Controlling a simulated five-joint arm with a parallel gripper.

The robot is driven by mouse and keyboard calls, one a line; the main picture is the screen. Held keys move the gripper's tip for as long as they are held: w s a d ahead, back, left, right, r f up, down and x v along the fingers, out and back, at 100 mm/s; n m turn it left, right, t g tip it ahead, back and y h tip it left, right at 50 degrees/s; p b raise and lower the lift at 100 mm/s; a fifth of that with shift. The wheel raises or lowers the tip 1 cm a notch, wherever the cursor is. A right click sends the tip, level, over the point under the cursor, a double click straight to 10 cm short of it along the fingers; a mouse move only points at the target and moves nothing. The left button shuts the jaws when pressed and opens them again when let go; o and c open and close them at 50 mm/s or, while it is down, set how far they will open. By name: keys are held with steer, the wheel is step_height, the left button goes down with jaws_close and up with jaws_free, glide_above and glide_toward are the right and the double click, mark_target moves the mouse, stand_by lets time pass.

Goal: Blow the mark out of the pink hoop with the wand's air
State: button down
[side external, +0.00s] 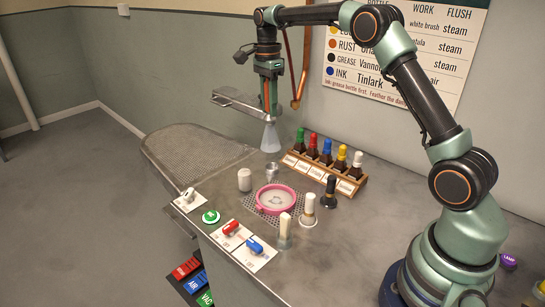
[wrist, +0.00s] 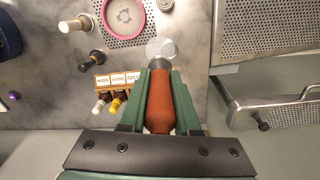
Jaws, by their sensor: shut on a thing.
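My gripper (side external: 268,95) hangs above the back of the worktop, shut on the wand. In the wrist view, my gripper's green fingers (wrist: 161,72) lie on both sides of the wand's orange-brown handle (wrist: 160,105). The wand's pale flared nozzle (side external: 270,138) points down in the side view; it also shows in the wrist view (wrist: 160,49). The pink hoop (side external: 257,204) lies on a perforated plate, below and in front of the nozzle, well apart from it. It is partly cut off in the wrist view (wrist: 106,28). A faint grey mark (side external: 274,200) shows on the pale cloth inside.
A rack (side external: 345,184) of several colour-capped bottles stands behind the hoop. Brushes (side external: 285,235) and small pots (side external: 244,180) stand around the hoop. A mesh board (side external: 195,150) lies left.

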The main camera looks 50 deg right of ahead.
steer(key=s+a+f, duration=0.3)
steer(key=f, duration=0.3)
steer(key=s+a+f+g, duration=0.1)
steer(key=s+a+f, duration=0.3)
steer(key=f, duration=0.3)
steer(key=shift+a+g, duration=0.15)
steer(key=shift+g, duration=0.15)
stand_by(1.7)
